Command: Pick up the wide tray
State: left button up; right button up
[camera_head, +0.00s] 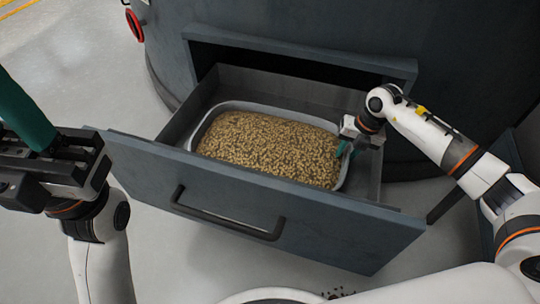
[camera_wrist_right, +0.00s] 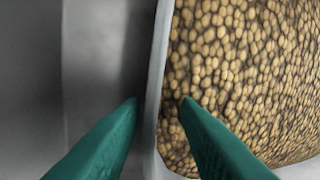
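The wide tray (camera_head: 193,133) is light grey with rounded corners and full of tan pellets (camera_head: 262,147). It sits inside the pulled-out drawer (camera_head: 225,205). My right gripper (camera_head: 346,149) is at the tray's right end. In the right wrist view the tray's wall (camera_wrist_right: 155,85) runs between its two green fingers. One finger is on the outside, and the other is over the pellets (camera_wrist_right: 235,70). The fingers are apart, with gaps to the wall. My left gripper (camera_head: 28,120) is at the far left, away from the tray, with only one green finger clearly visible.
The drawer's front panel has a dark bar handle (camera_head: 225,220) facing me. The large dark grey machine body (camera_head: 450,50) rises behind the drawer. Narrow gaps separate the tray from the drawer walls. Pale floor (camera_head: 75,65) lies open at the left.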

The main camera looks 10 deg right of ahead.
aim_at(342, 158)
jog(key=b+x, duration=0.1)
jog(key=x, duration=0.2)
jog(key=shift+f+b, duration=0.35)
jog(key=shift+b, duration=0.05)
grip_shut()
jog(key=shift+r, duration=0.1)
dwell(1.0)
